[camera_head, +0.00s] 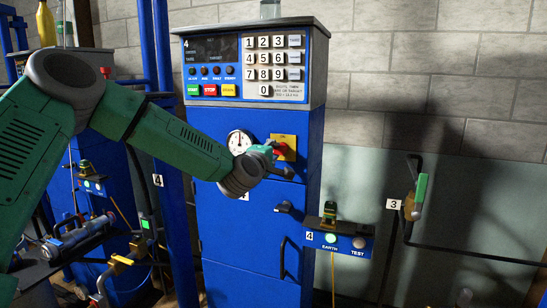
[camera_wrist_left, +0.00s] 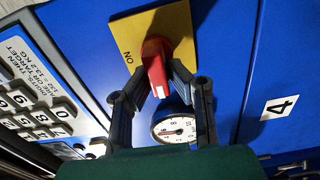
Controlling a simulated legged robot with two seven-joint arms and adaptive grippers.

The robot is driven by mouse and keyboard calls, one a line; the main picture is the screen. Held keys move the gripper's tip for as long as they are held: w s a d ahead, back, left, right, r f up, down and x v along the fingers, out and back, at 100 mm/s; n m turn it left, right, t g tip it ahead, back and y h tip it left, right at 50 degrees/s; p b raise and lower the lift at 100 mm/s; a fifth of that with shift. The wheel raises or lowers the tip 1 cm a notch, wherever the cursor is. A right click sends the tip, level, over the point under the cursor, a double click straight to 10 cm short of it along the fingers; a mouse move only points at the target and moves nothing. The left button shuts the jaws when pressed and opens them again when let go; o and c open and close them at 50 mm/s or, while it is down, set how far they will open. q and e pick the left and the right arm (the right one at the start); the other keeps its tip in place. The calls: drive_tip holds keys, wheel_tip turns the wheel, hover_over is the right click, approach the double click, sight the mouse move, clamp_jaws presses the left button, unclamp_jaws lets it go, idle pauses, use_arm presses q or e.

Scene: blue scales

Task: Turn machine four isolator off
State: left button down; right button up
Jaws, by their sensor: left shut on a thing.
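Machine four (camera_head: 240,225) is a blue cabinet with a grey-topped control head and a "4" at its upper left. Its isolator is a red rotary handle (camera_wrist_left: 156,62) on a yellow plate (camera_wrist_left: 178,25) marked ON. In the head view the yellow plate (camera_head: 290,141) shows right of the dial, with the red handle (camera_head: 281,152) partly hidden by my gripper. My left gripper (camera_head: 270,151) reaches in from the left and is shut on the red handle; in the wrist view its dark fingers (camera_wrist_left: 158,78) flank it. My right gripper is not in view.
A round white dial (camera_head: 239,142) sits just left of the isolator. A keypad (camera_head: 272,62) and coloured buttons (camera_head: 209,90) are above. A small box (camera_head: 341,243) marked EARTH and TEST projects at lower right. Pipes and another blue machine stand left.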

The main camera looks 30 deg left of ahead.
use_arm(q)
drive_tip(key=shift+f+n, duration=0.1)
drive_tip(key=shift+n, duration=0.2)
drive_tip(key=c, duration=1.8)
unclamp_jaws()
drive_tip(key=shift+o, duration=1.3)
drive_tip(key=shift+w+a+f, duration=0.1)
drive_tip(key=shift+w, duration=0.15)
drive_tip(key=shift+w+a+f, duration=0.1)
drive_tip(key=shift+w, duration=0.1)
drive_tip(key=shift+s, duration=0.4)
drive_tip(key=v, duration=1.1)
